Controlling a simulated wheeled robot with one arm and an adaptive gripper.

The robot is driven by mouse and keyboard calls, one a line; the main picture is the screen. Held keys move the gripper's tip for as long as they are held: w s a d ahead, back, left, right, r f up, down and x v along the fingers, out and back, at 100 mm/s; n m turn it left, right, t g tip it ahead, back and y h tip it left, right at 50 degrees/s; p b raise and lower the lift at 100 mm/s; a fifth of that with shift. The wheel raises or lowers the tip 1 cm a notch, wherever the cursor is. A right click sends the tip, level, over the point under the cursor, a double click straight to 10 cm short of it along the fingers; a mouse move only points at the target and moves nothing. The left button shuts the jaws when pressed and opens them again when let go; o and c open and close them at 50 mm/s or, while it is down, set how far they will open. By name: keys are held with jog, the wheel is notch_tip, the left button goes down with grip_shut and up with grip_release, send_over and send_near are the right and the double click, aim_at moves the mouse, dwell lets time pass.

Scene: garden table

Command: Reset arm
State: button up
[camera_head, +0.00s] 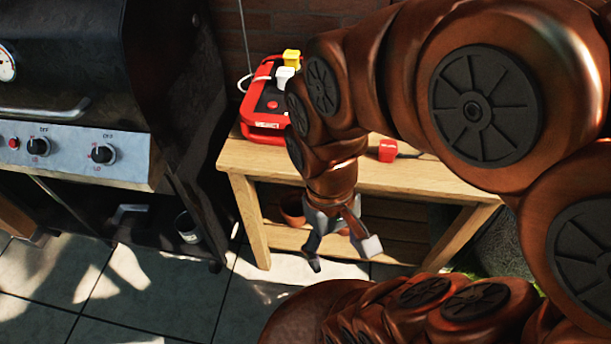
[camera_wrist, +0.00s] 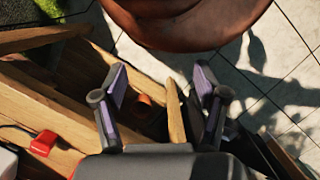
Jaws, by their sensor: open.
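My gripper (camera_head: 343,258) hangs at the end of my bent arm, in front of the wooden table's front edge, pointing down. It is open, with nothing between its fingers. In the wrist view my gripper (camera_wrist: 162,88) shows two spread fingers, with a table leg and the lower shelf seen beyond them. The wooden table (camera_head: 237,160) stands behind my gripper in the head view. My arm hides part of the tabletop.
A red device (camera_head: 262,115) with yellow and white plugs (camera_head: 290,57) sits on the table's left. A small red block (camera_head: 387,151) with a dark cord lies farther right. A grill (camera_head: 75,155) stands at left. A pot (camera_head: 292,211) sits on the lower shelf. Tiled floor in front is clear.

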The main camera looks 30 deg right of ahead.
notch_tip(320, 180, up, 16)
jog(key=w+t+p, duration=0.1)
jog(key=p, duration=1.3)
jog(key=shift+f, duration=0.2)
